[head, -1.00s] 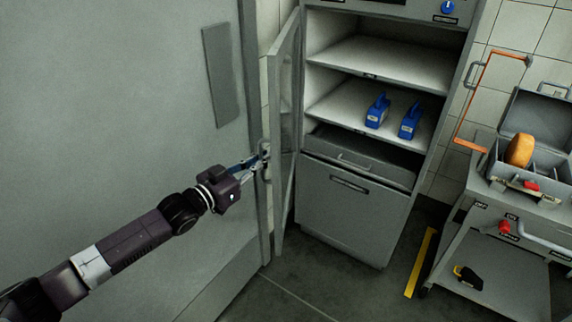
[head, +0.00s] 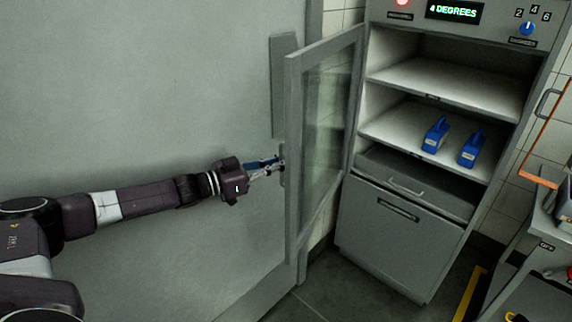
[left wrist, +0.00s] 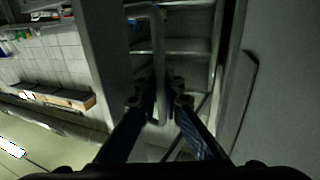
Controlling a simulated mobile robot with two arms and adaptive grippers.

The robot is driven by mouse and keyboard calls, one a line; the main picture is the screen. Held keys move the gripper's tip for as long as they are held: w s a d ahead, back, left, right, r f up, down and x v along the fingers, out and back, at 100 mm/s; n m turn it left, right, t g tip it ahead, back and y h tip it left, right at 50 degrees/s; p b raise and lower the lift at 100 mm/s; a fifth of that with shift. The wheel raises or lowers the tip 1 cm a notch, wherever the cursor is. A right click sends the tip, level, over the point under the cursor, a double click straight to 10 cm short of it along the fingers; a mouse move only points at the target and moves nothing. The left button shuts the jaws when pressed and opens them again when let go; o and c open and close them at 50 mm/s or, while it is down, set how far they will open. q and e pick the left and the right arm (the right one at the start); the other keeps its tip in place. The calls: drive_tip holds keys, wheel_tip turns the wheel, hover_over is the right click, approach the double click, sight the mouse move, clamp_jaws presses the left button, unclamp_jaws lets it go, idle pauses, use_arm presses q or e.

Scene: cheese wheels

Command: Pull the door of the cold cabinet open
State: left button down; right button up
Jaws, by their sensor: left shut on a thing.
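The cold cabinet (head: 385,238) stands right of centre in the head view. Its glass door (head: 326,120) is swung out to the left, well away from the front, so the shelves are exposed. My left gripper (head: 278,166) reaches in from the left and is shut on the door handle on the door's outer side. In the left wrist view the pale bar of the handle (left wrist: 158,55) runs between the fingers of the left gripper (left wrist: 161,103). The fingers partly hide the handle. My right gripper is not in view.
A large grey panel (head: 140,100) fills the left, close behind my left arm and the door. Two blue containers (head: 435,135) (head: 471,149) stand on a cabinet shelf. A grey cart (head: 540,240) is at the right edge. Some floor (head: 345,285) is clear before the cabinet.

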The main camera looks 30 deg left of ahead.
use_arm(q)
drive_tip(key=shift+f, duration=0.15)
drive_tip(key=c, duration=2.3)
unclamp_jaws()
drive_tip(key=shift+c, duration=0.2)
drive_tip(key=shift+r, duration=0.2)
